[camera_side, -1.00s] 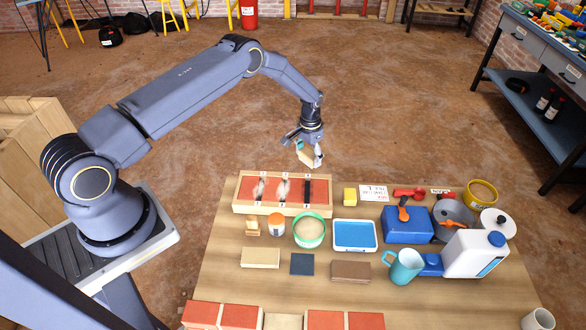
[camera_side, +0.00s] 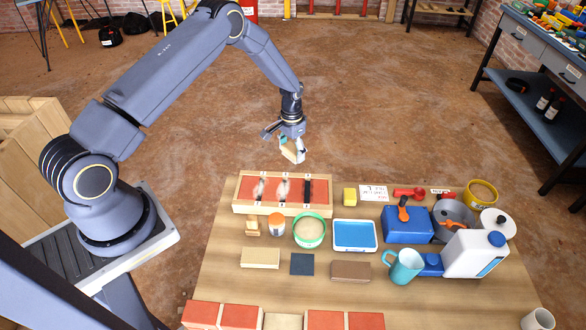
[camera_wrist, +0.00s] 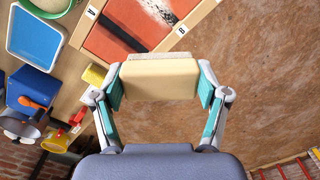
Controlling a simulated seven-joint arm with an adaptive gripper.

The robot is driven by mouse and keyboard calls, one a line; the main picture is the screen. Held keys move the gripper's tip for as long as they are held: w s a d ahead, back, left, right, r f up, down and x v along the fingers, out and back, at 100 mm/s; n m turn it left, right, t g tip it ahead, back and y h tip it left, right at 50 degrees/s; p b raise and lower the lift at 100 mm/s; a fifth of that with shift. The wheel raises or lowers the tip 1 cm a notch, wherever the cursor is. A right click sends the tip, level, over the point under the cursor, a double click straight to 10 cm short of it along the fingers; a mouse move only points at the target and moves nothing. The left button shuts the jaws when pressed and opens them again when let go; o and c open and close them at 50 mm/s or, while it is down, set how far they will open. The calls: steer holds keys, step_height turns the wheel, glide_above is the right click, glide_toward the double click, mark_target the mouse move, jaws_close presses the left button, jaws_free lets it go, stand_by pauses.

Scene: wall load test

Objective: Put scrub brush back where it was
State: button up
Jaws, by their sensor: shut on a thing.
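My gripper (camera_side: 291,143) is shut on the scrub brush (camera_side: 292,151), a beige block with a pale bristle face. In the wrist view the scrub brush (camera_wrist: 160,78) lies crosswise between the two fingers (camera_wrist: 160,86), with its bristle edge toward the top. In the side view it hangs tilted in the air beyond the back edge of the table, behind the wooden tray of red panels (camera_side: 235,208). The tray (camera_wrist: 172,42) also shows at the top of the wrist view, with dark and white marks on its panels.
Bare wood (camera_side: 320,295) lies in front.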

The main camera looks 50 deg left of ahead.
steer(key=s+a, duration=0.3)
steer(key=s, duration=1.1)
steer(key=r, duration=0.2)
glide_above(230, 231)
step_height(230, 231, down, 18)
steer(key=shift+r, duration=0.1)
steer(key=o, duration=1.1)
